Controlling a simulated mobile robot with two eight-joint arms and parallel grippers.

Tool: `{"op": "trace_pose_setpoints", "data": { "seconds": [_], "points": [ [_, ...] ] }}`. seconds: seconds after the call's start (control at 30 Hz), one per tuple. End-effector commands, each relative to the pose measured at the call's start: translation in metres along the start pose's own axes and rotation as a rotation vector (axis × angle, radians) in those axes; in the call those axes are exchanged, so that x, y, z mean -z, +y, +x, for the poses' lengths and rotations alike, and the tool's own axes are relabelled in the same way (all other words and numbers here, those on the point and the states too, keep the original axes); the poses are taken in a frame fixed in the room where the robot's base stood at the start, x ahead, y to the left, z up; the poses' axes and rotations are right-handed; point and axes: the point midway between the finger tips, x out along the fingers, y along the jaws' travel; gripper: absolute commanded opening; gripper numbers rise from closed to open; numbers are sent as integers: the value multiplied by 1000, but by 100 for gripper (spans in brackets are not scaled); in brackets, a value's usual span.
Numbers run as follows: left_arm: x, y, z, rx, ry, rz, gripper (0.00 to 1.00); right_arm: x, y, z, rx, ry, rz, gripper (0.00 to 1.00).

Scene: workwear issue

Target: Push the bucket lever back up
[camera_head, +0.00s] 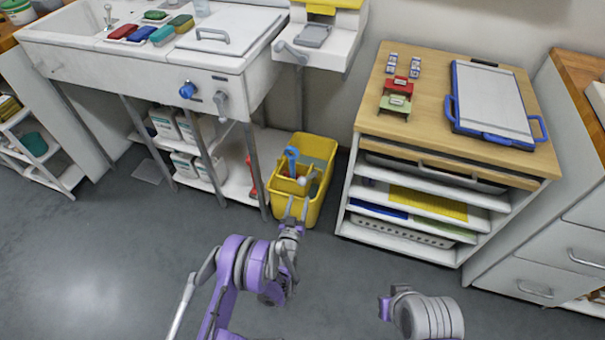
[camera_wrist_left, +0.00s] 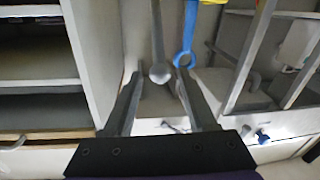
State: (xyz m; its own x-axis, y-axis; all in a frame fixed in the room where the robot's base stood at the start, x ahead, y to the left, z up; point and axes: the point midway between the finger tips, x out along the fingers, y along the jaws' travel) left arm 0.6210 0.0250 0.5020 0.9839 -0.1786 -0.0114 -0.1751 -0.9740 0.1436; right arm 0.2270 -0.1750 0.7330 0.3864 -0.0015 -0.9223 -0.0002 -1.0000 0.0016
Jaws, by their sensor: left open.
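The yellow bucket (camera_head: 318,150) stands on the floor beside the sink legs. Its lever, a grey rod with a round knob (camera_head: 302,181), is at the front of the bucket. In the left wrist view the lever knob (camera_wrist_left: 160,73) shows in the gap between the finger ends. A blue ring-ended handle (camera_head: 292,154) stands at the bucket, and its ring shows beside the right finger in the wrist view (camera_wrist_left: 183,57). My left gripper (camera_head: 297,207) is open at the bucket's front, close to the knob; contact cannot be told. My right gripper is out of the picture.
A wooden-topped shelf unit (camera_head: 440,110) stands close right of the bucket. The sink's metal legs (camera_head: 256,170) and low shelf (camera_head: 240,180) are close on the left. A wall-mounted white unit (camera_head: 330,50) hangs above. The grey floor (camera_head: 130,250) in front is clear.

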Motion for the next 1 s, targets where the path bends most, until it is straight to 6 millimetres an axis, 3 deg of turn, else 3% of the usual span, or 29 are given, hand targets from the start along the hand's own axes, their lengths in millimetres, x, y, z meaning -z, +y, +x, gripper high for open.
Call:
{"op": "trace_pose_setpoints", "data": {
  "seconds": [0.17,0.7,1.0],
  "points": [
    [-4,1,6,-2,13,-2,57,0,0,0,0,0,0,0],
    [-4,1,96,-1,10,-1,57,-3,0,8,0,-3,0,0],
    [-2,1,106,-1,10,-1,57,-3,0,9,0,-3,0,0]
  ]
}}
